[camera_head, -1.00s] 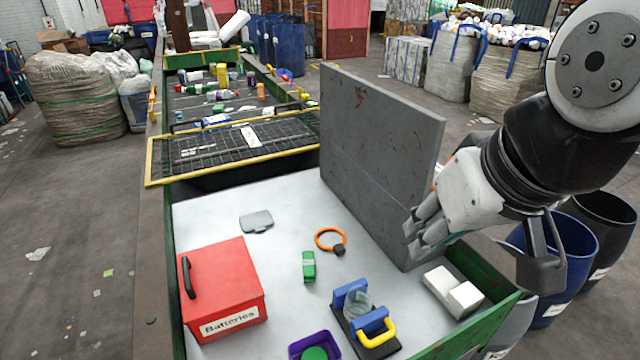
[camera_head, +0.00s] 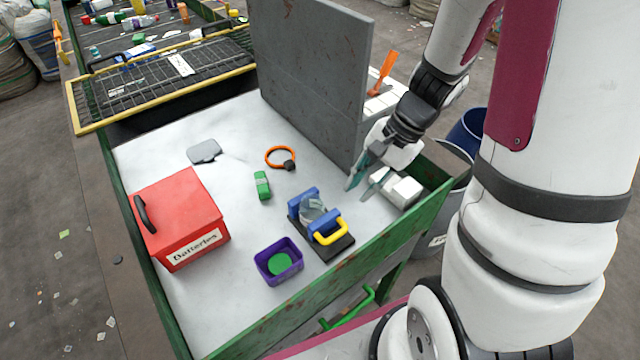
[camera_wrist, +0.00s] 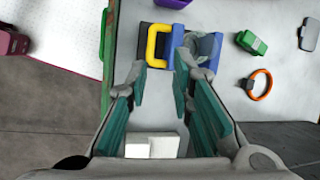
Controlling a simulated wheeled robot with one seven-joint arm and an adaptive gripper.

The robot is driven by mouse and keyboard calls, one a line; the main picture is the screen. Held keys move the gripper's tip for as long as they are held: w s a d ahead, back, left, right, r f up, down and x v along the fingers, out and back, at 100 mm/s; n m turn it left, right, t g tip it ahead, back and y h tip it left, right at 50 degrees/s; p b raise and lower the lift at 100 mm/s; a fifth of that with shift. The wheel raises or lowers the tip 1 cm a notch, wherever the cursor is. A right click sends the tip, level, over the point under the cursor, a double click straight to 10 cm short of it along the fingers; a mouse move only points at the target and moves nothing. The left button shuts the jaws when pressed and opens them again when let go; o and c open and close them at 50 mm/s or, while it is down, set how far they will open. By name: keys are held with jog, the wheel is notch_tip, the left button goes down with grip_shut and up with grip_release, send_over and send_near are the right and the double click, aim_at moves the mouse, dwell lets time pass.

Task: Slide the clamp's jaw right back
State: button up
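The clamp (camera_head: 334,246) stands on the white table near its front edge. It has a dark base, two blue jaws and a yellow handle (camera_head: 329,232). A clear round item (camera_head: 312,209) sits between the jaws; I cannot tell whether they touch it. My gripper (camera_head: 364,182) is above the table, right of and behind the clamp, apart from it. Its teal fingers are spread with nothing between them. In the wrist view the clamp's yellow handle (camera_wrist: 152,45) lies beyond the fingertips of my gripper (camera_wrist: 160,88).
A grey upright panel (camera_head: 315,75) stands behind my gripper. White blocks (camera_head: 404,192) lie close to its right. A purple bin (camera_head: 270,250), green item (camera_head: 262,186), orange ring (camera_head: 270,151), grey item (camera_head: 204,151) and red batteries box (camera_head: 180,215) share the table. Green walls (camera_head: 330,285) edge it.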

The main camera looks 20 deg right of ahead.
aim_at(335, 236)
jog(key=shift+m, duration=0.7)
jog(key=x, duration=0.5)
jog(key=d+x, duration=0.1)
jog(key=x, duration=0.4)
jog(key=s+f+p+x, duration=0.1)
jog(key=x, duration=0.4)
jog(key=shift+d+f, duration=0.2)
jog(key=shift+d, duration=0.05)
grip_shut()
